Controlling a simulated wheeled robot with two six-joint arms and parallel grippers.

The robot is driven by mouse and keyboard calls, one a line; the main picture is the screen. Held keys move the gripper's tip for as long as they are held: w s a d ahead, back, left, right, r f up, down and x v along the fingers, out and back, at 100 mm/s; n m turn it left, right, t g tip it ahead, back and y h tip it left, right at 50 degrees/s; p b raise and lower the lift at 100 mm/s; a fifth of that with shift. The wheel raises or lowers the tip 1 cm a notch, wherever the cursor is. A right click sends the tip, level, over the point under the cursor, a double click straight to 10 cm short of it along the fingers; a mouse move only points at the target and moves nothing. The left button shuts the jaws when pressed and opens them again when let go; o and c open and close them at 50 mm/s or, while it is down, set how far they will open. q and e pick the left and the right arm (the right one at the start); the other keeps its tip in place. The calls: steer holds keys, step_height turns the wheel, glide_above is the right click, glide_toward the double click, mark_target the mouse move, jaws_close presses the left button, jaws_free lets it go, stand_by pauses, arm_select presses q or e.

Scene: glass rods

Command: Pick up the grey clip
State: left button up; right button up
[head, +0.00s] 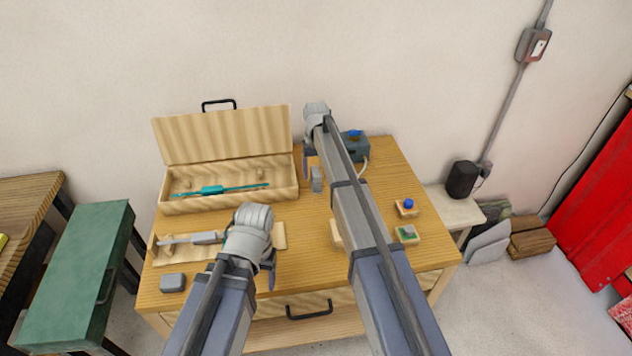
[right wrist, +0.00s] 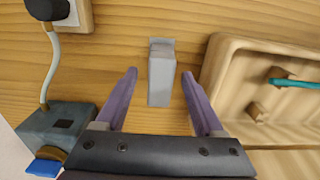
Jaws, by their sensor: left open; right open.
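A small grey block-like piece, which looks like the grey clip (right wrist: 161,78), lies on the wooden table between the two purple fingers of my right gripper (right wrist: 158,74). The fingers are open, with a gap on each side of it.
An open wooden case (head: 178,203) holds a teal rod (head: 213,190). A wooden board (head: 172,256) with a grey-handled rod (head: 206,238) lies in front. A grey block (head: 173,282) sits front left. A dark box with a blue knob (head: 354,134) and cable stands behind my right arm.

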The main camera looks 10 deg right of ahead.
steer(key=shift+r, duration=0.1)
jaws_close()
stand_by(0.4)
